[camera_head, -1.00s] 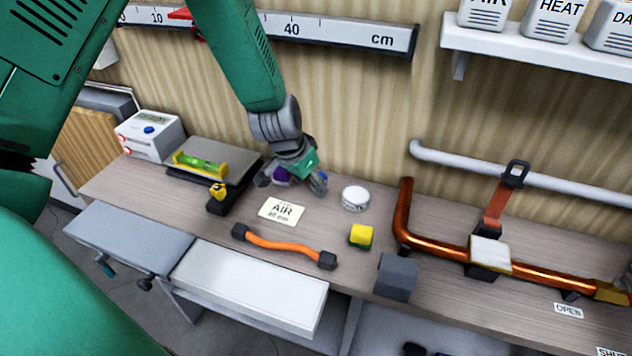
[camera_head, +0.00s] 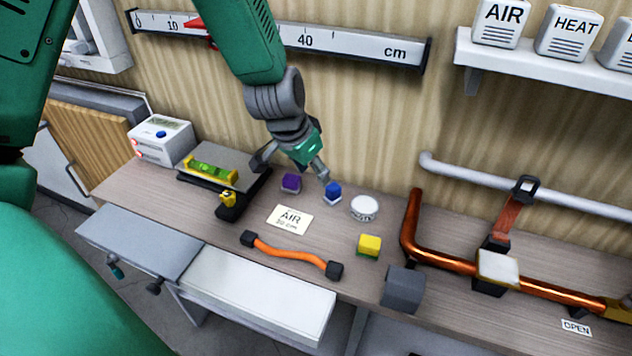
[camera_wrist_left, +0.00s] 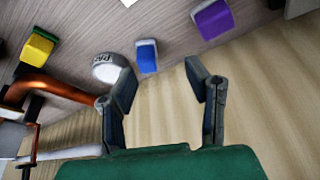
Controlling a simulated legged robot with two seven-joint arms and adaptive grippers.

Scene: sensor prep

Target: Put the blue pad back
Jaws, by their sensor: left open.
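The blue pad (camera_head: 333,190) is a small block with a pale lower part, standing on the bench near the wall. It also shows in the left wrist view (camera_wrist_left: 147,56), beyond my fingers. A similar purple pad (camera_head: 291,183) stands to its left, and a yellow pad (camera_head: 369,245) with a green lower part stands nearer the front. My left gripper (camera_head: 292,172) is open and empty, above and behind the pads, with one fingertip close over the blue pad in the picture. Its spread fingers show in the left wrist view (camera_wrist_left: 162,90). My right gripper is out of view.
A round white tin (camera_head: 364,207) stands just right of the blue pad. An AIR card (camera_head: 290,219) lies in front. An orange cable (camera_head: 290,253) lies near the front edge, by a grey block (camera_head: 402,289). A copper pipe (camera_head: 450,261) runs along the right.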

